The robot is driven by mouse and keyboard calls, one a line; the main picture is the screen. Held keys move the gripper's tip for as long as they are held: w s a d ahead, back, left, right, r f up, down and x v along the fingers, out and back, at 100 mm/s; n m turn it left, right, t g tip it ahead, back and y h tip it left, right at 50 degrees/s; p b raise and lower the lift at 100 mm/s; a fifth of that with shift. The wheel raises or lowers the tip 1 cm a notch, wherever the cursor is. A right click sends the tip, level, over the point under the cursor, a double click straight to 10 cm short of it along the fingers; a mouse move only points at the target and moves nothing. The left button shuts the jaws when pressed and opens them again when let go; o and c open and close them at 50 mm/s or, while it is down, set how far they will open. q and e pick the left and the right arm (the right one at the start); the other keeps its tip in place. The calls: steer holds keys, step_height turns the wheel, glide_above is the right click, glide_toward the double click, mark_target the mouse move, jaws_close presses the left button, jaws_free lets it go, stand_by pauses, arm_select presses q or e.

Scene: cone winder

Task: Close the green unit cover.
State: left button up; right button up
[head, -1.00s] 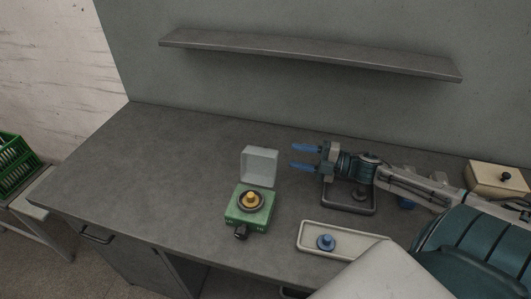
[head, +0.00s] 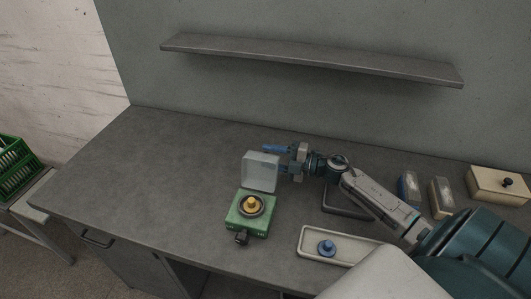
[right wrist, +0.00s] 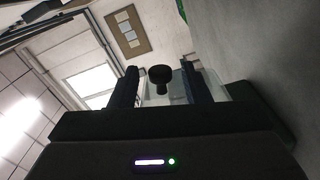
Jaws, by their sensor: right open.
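The green unit (head: 250,226) sits on the workbench with a yellow-and-dark round part (head: 251,204) on top and a black knob on its front (head: 241,239). Its clear cover (head: 260,172) stands upright at the unit's back edge, open. My right gripper (head: 274,158) is open, pointing left, at the right and back side of the cover; one finger is partly hidden by it. In the right wrist view a dark round knob (right wrist: 160,74) shows between my fingers (right wrist: 161,87), with a pale see-through panel behind it. I cannot tell contact. My left gripper is out of view.
A cream tray (head: 308,254) with a blue knobbed piece (head: 326,248) lies to the right front. A dark tray (head: 338,202) is under my right arm. Two small blocks and a cream box (head: 497,187) stand far right. A shelf (head: 310,62) hangs above; the bench's left is clear.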

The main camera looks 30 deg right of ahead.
steer(key=shift+x, duration=0.95)
jaws_close()
